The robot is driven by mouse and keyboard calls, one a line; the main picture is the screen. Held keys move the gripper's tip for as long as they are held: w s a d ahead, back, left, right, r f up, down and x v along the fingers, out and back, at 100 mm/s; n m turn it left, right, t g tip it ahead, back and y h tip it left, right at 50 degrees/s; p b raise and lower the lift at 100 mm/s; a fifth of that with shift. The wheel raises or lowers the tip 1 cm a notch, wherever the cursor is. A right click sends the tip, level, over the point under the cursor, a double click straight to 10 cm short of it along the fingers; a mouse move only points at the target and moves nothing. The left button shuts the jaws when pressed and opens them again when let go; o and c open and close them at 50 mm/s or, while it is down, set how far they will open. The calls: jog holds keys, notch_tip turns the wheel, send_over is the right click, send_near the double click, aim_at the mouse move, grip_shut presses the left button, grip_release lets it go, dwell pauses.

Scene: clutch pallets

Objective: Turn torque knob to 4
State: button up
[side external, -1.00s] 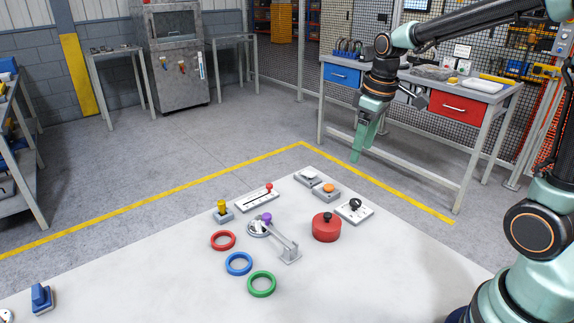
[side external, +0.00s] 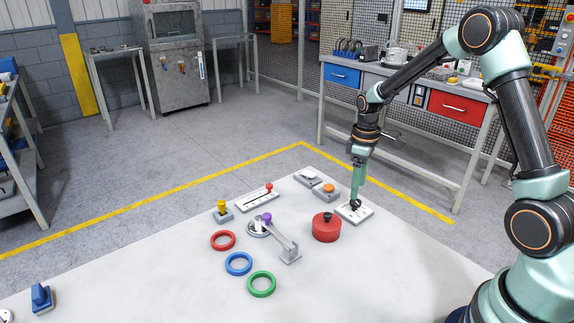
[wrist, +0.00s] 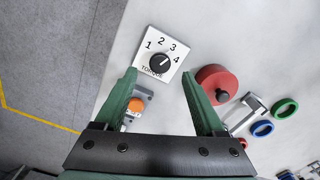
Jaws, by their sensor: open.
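The torque knob (wrist: 159,65) is a round black knob on a white square plate (wrist: 150,46) marked 1 to 4 and TORQUE. In the wrist view its light pointer mark slants to the upper right, toward 3 or between 3 and 4; I cannot tell exactly. In the side view the knob (side external: 355,205) sits on its plate (side external: 363,213) near the table's far right edge. My gripper (wrist: 159,73) is open, its green fingertips apart on either side of the knob in the wrist view. In the side view my gripper (side external: 356,198) points down at the knob; contact is unclear.
A red round block (side external: 326,230) with a black top stands just left of the knob plate. An orange button (side external: 328,188) and a white switch (side external: 310,175) lie behind it. A purple-knobbed lever (side external: 267,217) and coloured rings are farther left.

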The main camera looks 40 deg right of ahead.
aim_at(356, 201)
jog(key=shift+f, duration=2.3)
grip_shut()
